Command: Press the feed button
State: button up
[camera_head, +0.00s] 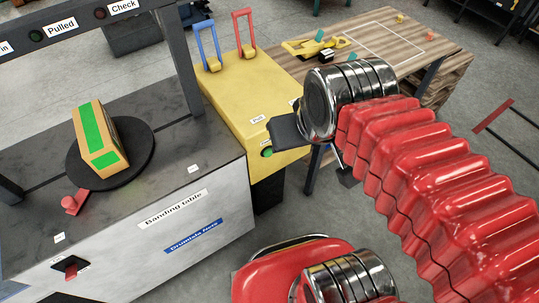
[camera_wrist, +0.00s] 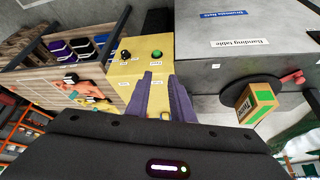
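A green round button (camera_wrist: 156,54) sits on the front face of a yellow machine, beside a black round button (camera_wrist: 124,55), in the wrist view. The small labels near both are too small to read surely, so I cannot tell which is feed. The green button also shows in the head view (camera_head: 267,152), at the machine's front, just below a dark part of my wrist. My gripper (camera_wrist: 160,76) points toward the yellow face below the green button, its two purple fingers apart with nothing seen between them. The fingertips are mostly hidden in the head view.
The yellow machine (camera_head: 236,101) carries a blue lever (camera_head: 208,46) and a red lever (camera_head: 244,33). A grey banding table (camera_head: 215,150) stands left, with a box (camera_head: 96,135) on a black turntable (camera_head: 143,155). A wooden table (camera_head: 420,45) stands behind.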

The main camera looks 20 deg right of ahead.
grip_shut()
dwell(1.4)
